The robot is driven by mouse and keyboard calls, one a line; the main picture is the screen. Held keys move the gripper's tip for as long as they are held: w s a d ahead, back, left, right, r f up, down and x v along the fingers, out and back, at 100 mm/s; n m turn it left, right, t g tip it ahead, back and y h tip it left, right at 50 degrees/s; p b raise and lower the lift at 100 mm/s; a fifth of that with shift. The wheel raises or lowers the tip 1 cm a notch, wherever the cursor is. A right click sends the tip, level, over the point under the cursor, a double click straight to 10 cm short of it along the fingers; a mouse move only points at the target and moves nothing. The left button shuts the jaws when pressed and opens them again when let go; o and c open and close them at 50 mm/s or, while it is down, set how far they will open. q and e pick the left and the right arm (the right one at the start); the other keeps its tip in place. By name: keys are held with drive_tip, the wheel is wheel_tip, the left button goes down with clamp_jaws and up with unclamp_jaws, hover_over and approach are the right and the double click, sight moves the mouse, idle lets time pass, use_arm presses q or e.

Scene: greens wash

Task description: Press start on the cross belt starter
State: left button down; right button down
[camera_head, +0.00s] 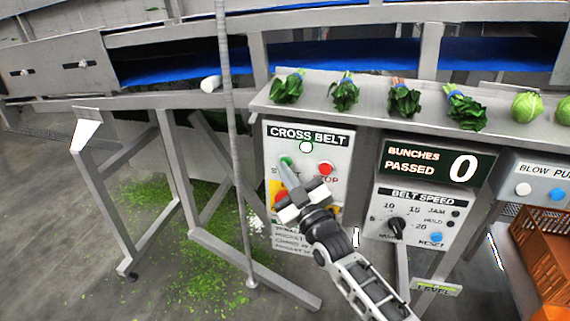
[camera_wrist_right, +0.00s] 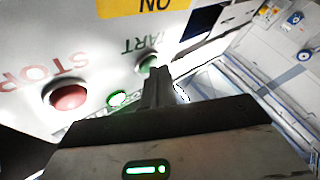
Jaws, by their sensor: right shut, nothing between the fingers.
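The cross belt starter (camera_head: 341,146) is a pale panel under the CROSS BELT sign. It has a green START button (camera_head: 286,162), a red STOP button (camera_head: 325,168) and a round pale lamp (camera_head: 306,147) between and above them. My right gripper (camera_head: 286,168) is shut and empty, its tips right at the START button and partly covering its label. In the right wrist view the panel is upside down. The fingertips (camera_wrist_right: 159,72) overlap the edge of the green START button (camera_wrist_right: 148,63); I cannot tell whether they touch it. The STOP button (camera_wrist_right: 68,97) is clear of them. My left gripper is out of view.
A red knob on a yellow plate (camera_head: 278,187) is partly hidden behind my gripper. To the right are the bunch counter (camera_head: 437,163) and belt speed panel (camera_head: 423,210). Several leafy bunches lie on the ledge above. A thin upright pole (camera_head: 235,160) stands just left of the starter.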

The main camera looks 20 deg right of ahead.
drive_tip(key=shift+w+d, duration=0.1)
idle(0.5)
drive_tip(key=shift+s+a+p, duration=0.5)
drive_tip(key=shift+s+p, duration=0.05)
drive_tip(key=shift+s, duration=0.2)
drive_tip(key=s+a+p, duration=0.1)
drive_tip(key=s, duration=0.1)
drive_tip(key=s+a+p, duration=0.1)
drive_tip(key=s, duration=0.1)
drive_tip(key=shift+a+p, duration=0.3)
drive_tip(key=shift+a, duration=0.1)
